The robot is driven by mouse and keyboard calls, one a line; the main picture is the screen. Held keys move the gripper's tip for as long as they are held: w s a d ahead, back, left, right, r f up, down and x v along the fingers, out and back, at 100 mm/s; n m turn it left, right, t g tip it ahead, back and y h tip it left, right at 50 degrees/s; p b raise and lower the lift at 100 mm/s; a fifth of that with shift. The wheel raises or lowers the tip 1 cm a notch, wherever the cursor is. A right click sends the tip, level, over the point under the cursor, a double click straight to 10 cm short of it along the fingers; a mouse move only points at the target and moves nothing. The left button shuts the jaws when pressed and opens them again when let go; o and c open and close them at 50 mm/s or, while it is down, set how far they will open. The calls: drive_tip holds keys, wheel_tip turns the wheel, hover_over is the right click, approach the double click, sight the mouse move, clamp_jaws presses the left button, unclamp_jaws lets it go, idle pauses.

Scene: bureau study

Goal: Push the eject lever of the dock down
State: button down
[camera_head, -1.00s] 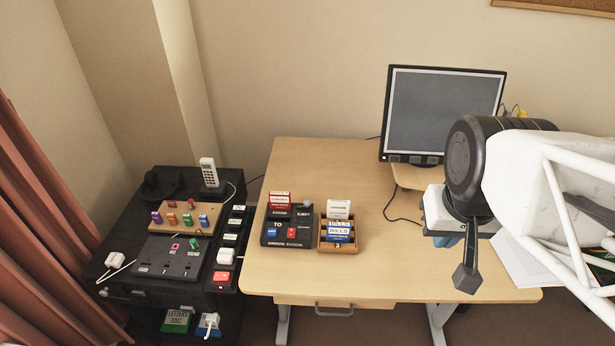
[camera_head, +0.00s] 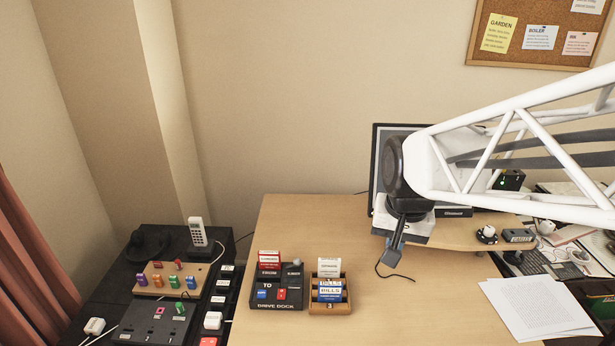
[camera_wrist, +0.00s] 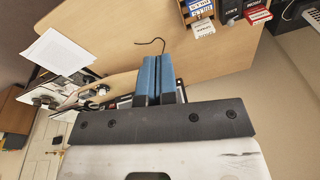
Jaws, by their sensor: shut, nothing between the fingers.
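The black drive dock (camera_head: 277,304) sits on the desk, left of the middle of the head view. Red-and-white cartridges stand at its back left, and small blue and red pieces show on its front. A small grey part, which looks like the eject lever, shows at its back right (camera_head: 296,263); its exact position is too small to tell. My gripper (camera_head: 391,254) is shut and empty above the desk, well to the right of the dock. In the wrist view its blue fingertips (camera_wrist: 153,68) are together, and the dock (camera_wrist: 231,12) is partly cut off at the top.
A wooden holder (camera_head: 330,307) with labelled cartridges stands just right of the dock. A monitor (camera_head: 376,160) is behind my gripper, and a cable (camera_head: 395,277) lies on the desk. White papers (camera_head: 538,308) lie at the right. The desk between holder and papers is mostly clear.

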drive_tip(key=w+a+f+m, duration=0.1)
drive_tip(key=w+a+f, duration=0.2)
drive_tip(key=w, duration=0.3)
drive_tip(key=w+a+f+m+g, duration=0.1)
drive_tip(key=w+a+f, duration=0.2)
drive_tip(key=w, duration=0.2)
drive_tip(key=w+a+f+m, duration=0.1)
drive_tip(key=w+a+f, duration=0.2)
drive_tip(key=w, duration=0.3)
drive_tip(key=shift+w+a+f+m+g, duration=0.25)
drive_tip(key=shift+w+a+f+m, duration=0.3)
drive_tip(key=shift+w+a+f, duration=1.6)
drive_tip(key=shift+w+a+f+m+g, duration=0.4)
drive_tip(key=shift+w+a+f, duration=0.95)
drive_tip(key=shift+f, duration=1.5)
drive_tip(key=shift+w+a+f+m+g, duration=0.15)
drive_tip(key=shift+w+a+f+m, duration=0.5)
drive_tip(key=shift+w+a+f, duration=1.2)
drive_tip(key=shift+w+d+f, duration=0.15)
drive_tip(key=shift+d+f, duration=0.35)
drive_tip(key=shift+f, duration=0.25)
drive_tip(key=shift+s+a+f, duration=0.15)
drive_tip(key=shift+f, duration=1.6)
drive_tip(key=shift+s+a+f, duration=0.1)
drive_tip(key=shift+s+f, duration=0.05)
drive_tip(key=shift+f, duration=1.75)
drive_tip(key=shift+w+d+r, duration=0.35)
drive_tip(key=shift+w+d, duration=0.2)
drive_tip(key=shift+w+d+r, duration=0.3)
drive_tip(key=shift+w+d, duration=0.25)
